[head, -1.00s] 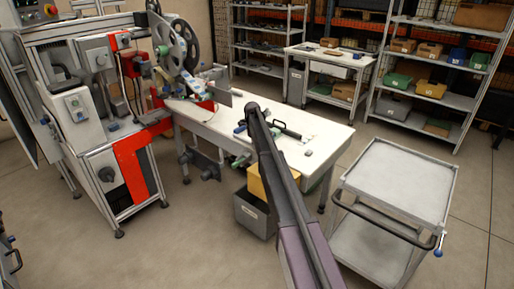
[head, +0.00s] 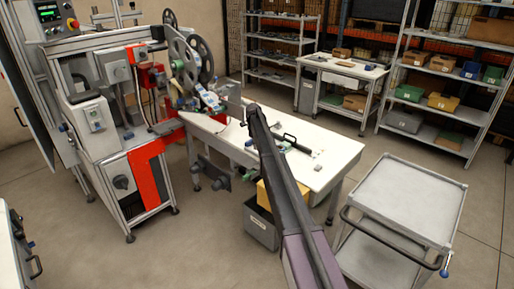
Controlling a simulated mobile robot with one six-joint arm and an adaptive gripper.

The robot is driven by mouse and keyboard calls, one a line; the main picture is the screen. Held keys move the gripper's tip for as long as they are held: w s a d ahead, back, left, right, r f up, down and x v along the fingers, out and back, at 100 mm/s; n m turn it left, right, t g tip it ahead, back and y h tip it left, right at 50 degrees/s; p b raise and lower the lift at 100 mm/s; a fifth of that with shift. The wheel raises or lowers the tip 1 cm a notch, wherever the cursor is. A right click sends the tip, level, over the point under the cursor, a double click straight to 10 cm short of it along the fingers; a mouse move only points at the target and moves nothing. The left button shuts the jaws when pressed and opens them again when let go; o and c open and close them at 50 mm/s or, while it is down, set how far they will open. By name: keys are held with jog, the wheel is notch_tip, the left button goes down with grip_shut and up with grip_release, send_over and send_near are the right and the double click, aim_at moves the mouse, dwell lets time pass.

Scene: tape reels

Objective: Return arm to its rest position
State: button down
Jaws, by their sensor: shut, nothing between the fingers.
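My arm (head: 285,185) rises from the bottom edge of the head view, right of centre, and reaches up in front of the white table. Its dark upper end stands over the middle of the table in the picture. My gripper is not visible; whatever lies beyond that end of the arm is hidden or too small to make out. A machine with large grey reels (head: 190,58) stands at the left, by the table's far left corner.
The white worktable (head: 335,155) carries a black handled item (head: 292,143) and small parts. Grey and yellow bins (head: 260,226) sit beneath it. A grey trolley (head: 408,198) stands at the right. Shelves (head: 440,75) line the back.

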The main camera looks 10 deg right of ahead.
jog(key=s+n, duration=1.4)
jog(key=s, duration=1.3)
jog(key=s+n, duration=1.4)
jog(key=s, duration=1.4)
jog(key=shift+d+t+y, duration=0.2)
jog(key=shift+t+y, duration=0.1)
jog(key=shift+t, duration=0.1)
